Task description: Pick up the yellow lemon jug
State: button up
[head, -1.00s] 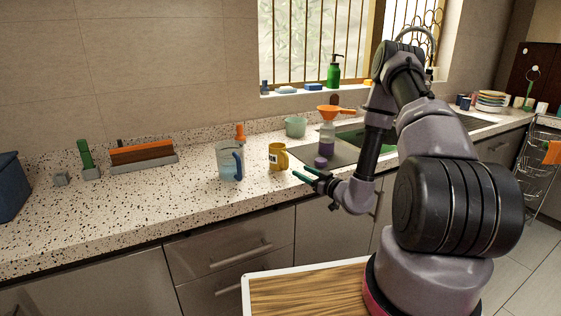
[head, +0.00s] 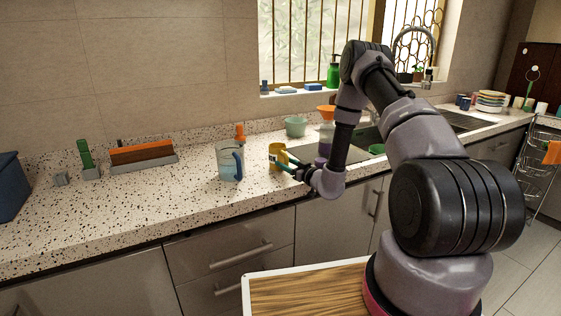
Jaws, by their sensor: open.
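The yellow lemon jug (head: 275,153) stands upright on the speckled counter (head: 130,210), just right of a clear jug with a blue handle. My gripper (head: 286,162) is open at the jug's right side, with its green fingers overlapping the jug's handle side in the head view. I cannot tell whether the fingers touch the jug or sit around its handle. The gripper and wrist hide the jug's right part.
The clear blue-handled jug (head: 229,161) stands close on the left. An orange-topped item (head: 239,132) and a pale green cup (head: 295,127) stand behind. A purple-based bottle with an orange funnel (head: 326,113) is partly behind my arm. The counter's left front is clear.

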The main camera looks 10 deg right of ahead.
grip_shut()
dwell(1.4)
